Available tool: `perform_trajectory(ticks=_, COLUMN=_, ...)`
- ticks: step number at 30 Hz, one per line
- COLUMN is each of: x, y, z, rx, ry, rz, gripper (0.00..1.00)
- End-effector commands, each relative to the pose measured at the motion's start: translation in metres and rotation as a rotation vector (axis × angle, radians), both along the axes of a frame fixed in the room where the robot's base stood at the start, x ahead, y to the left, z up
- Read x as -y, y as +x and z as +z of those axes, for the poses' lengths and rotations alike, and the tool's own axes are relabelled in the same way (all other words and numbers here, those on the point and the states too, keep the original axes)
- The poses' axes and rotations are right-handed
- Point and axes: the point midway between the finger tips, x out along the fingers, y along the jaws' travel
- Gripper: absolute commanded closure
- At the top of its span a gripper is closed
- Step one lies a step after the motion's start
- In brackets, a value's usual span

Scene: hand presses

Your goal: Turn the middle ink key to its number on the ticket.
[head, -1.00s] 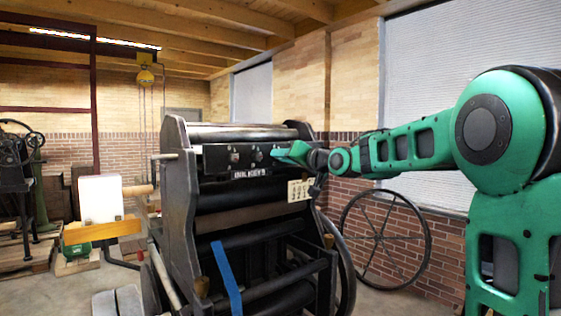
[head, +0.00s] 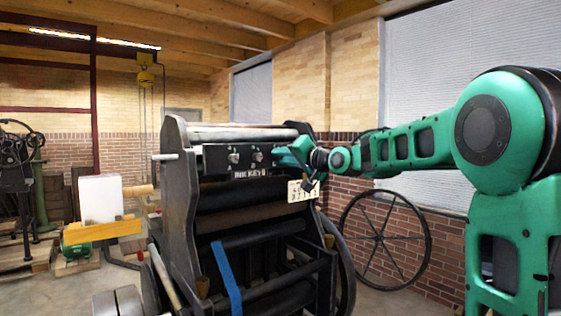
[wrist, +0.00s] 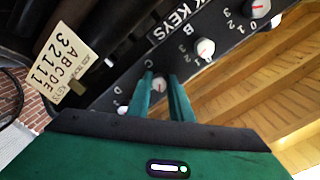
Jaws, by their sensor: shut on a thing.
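The middle ink key (wrist: 160,85), a small pale round knob by the letter C, sits on the dark key panel between the two green fingers of my gripper (wrist: 160,82). The fingers are shut on it. Its pointer is too small to read. In the head view my gripper (head: 287,154) reaches the panel from the right and hides this key. The cream ticket (wrist: 60,66) shows the letters A to E with a row of numbers that seems to read 3 2 1 1 1, so 1 for C. It also shows in the head view (head: 300,191).
Key B (wrist: 204,48) and key A (wrist: 258,10) are to the right of my fingers in the wrist view; key D (wrist: 122,110) is close on the left. The black press frame (head: 180,200) and a spoked wheel (head: 383,238) stand around and below.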

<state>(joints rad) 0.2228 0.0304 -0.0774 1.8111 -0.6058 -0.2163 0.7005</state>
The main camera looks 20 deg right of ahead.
Motion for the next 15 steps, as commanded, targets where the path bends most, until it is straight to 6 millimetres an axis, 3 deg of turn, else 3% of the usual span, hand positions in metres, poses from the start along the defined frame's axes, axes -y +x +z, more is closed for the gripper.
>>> perform_trajectory(ticks=4, x=0.0039, y=0.0004, z=-0.0023, rx=-0.004, ry=-0.001, rz=-0.007, gripper=1.0)
perform_trajectory(ticks=5, x=0.004, y=0.0004, z=-0.0022, rx=-0.004, ry=-0.001, rz=-0.007, gripper=0.76)
perform_trajectory(ticks=7, x=0.0036, y=0.0004, z=-0.0022, rx=-0.004, ry=-0.001, rz=-0.006, gripper=0.62)
perform_trajectory(ticks=15, x=0.0018, y=-0.0001, z=-0.0009, rx=-0.001, ry=-0.001, rz=-0.003, gripper=0.62)
